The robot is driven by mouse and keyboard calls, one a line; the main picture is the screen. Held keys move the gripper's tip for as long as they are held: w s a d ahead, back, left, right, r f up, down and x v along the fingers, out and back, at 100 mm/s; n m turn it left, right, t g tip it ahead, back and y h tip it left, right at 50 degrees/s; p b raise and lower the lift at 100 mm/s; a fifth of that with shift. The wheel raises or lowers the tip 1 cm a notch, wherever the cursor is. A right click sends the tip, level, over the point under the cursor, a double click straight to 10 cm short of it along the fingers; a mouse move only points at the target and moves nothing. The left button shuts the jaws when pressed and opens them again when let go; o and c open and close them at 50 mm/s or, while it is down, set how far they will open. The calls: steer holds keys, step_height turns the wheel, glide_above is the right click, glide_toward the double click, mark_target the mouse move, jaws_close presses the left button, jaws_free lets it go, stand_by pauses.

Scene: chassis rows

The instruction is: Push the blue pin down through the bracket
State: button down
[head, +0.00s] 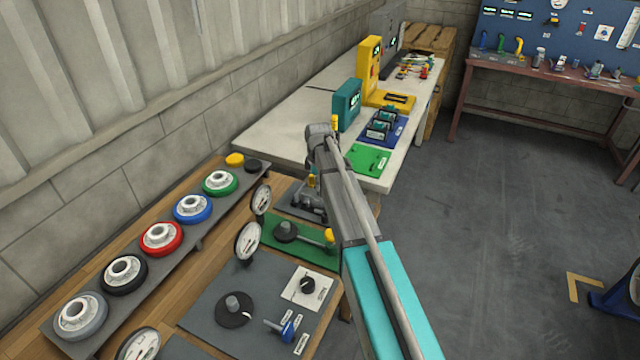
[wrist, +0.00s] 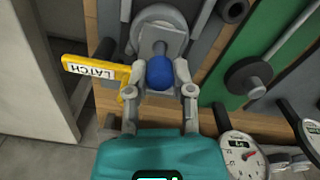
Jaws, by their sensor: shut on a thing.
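The blue pin (wrist: 160,72) shows its round blue head in the wrist view, between the fingertips of my gripper (wrist: 161,80). The gripper is shut on this head. The pin's shank is hidden below it, so I cannot tell how deep it sits. The grey bracket (wrist: 160,35) lies just beyond the head. A yellow lever marked LATCH (wrist: 92,70) reaches out to the left beside the gripper. In the head view my gripper (head: 308,203) is low over the dark panel at the far end of the wooden bench; the blue head cannot be made out there.
A green panel (head: 272,240) with a black knob and rod adjoins the work spot. Dial gauges (head: 249,241) stand along the bench. A rail with coloured handwheels (head: 162,238) runs on the left. A white table (head: 300,108) with devices stands behind. The floor at right is mostly clear.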

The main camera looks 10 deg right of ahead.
steer(key=shift+f+b, duration=1.35)
steer(key=shift+f, duration=0.15)
steer(key=shift+c, duration=2)
jaws_free()
steer(key=shift+r, duration=0.2)
